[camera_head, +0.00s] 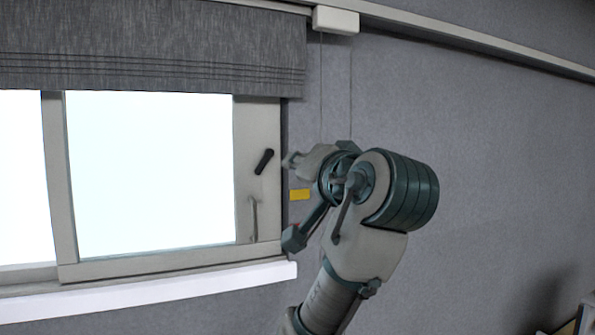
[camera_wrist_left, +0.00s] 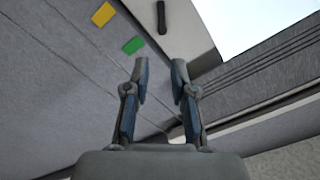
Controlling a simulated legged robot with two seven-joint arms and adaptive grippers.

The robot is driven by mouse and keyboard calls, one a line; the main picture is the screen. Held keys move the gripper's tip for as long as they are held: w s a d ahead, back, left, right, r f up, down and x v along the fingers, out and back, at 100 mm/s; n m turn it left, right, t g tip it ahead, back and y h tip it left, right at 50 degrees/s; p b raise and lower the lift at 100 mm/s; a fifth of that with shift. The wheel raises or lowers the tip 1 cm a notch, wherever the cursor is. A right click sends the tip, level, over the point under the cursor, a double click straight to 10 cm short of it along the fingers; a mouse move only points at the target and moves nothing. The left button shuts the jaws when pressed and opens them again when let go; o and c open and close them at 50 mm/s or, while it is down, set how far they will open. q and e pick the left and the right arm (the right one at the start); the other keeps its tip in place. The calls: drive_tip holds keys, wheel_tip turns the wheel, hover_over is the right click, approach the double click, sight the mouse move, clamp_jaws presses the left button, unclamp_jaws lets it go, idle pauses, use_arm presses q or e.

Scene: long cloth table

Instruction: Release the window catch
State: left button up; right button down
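The window catch (camera_head: 264,161) is a short black handle on the pale right-hand stile of the window (camera_head: 259,130). It slants, with its upper end to the right. In the left wrist view the black catch (camera_wrist_left: 162,17) shows at the top, beyond my fingertips. My left gripper (camera_head: 290,160) is just right of the catch in the head view, with a small gap between them there. In the left wrist view my left gripper (camera_wrist_left: 160,75) has its two fingers apart with nothing between them. My right gripper is in neither view.
A grey blind (camera_head: 150,45) covers the window's top. A white sill (camera_head: 150,294) runs below. A yellow note (camera_head: 300,195) is on the wall beside the frame; a green note (camera_wrist_left: 133,45) shows in the wrist view. The wall at right (camera_head: 480,160) is bare.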

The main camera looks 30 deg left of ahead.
use_arm(q)
drive_tip(key=v, duration=0.3)
idle(0.5)
drive_tip(key=v, duration=1.2)
drive_tip(key=shift+d, duration=0.25)
drive_tip(key=shift+w+a, duration=0.1)
